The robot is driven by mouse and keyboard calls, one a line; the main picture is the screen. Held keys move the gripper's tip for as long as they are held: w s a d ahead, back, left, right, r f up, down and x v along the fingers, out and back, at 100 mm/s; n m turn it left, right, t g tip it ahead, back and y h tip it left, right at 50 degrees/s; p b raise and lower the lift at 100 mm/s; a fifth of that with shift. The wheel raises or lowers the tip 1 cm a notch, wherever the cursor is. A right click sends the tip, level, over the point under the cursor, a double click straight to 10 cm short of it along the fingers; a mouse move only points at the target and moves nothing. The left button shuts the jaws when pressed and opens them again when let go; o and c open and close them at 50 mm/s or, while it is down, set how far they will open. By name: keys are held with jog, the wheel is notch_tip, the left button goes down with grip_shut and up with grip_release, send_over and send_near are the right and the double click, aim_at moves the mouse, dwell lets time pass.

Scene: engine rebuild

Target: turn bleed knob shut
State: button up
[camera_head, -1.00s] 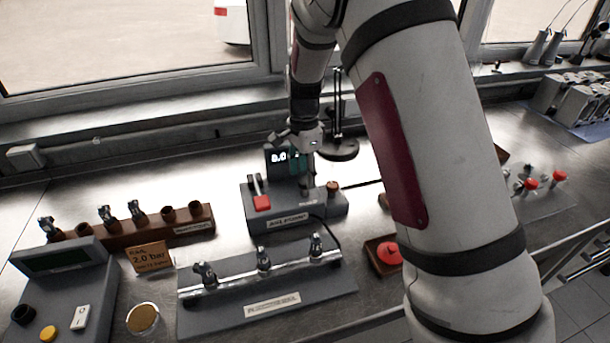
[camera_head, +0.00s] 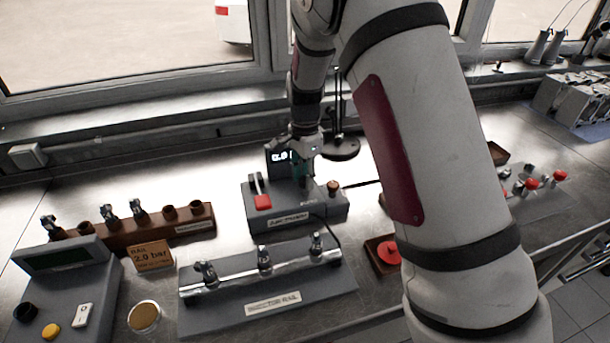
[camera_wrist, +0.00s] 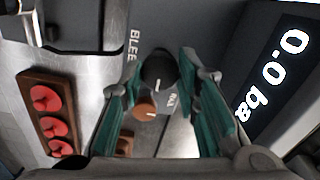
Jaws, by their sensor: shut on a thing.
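The bleed knob (camera_wrist: 158,68) is dark and round, with a white pointer line that runs down in the wrist view. In the head view my gripper (camera_head: 303,178) is down at the top of the grey tester box (camera_head: 290,202), and the knob is hidden there. The tester's display (camera_wrist: 278,72) reads 0.0 bar.
A grey rail fixture (camera_head: 265,300) stands in front. A brown rack (camera_head: 140,233) is left. A small tray with a red part (camera_head: 389,252) is right.

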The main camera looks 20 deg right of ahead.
jog(key=n, duration=0.4)
jog(key=shift+n+b, duration=0.4)
jog(key=n, duration=0.4)
jog(key=shift+n+b, duration=0.3)
jog(key=shift+b, duration=0.1)
jog(key=n, duration=0.4)
jog(key=shift+n+b, duration=0.4)
jog(key=shift+n, duration=1.7)
jog(key=o, duration=1.2)
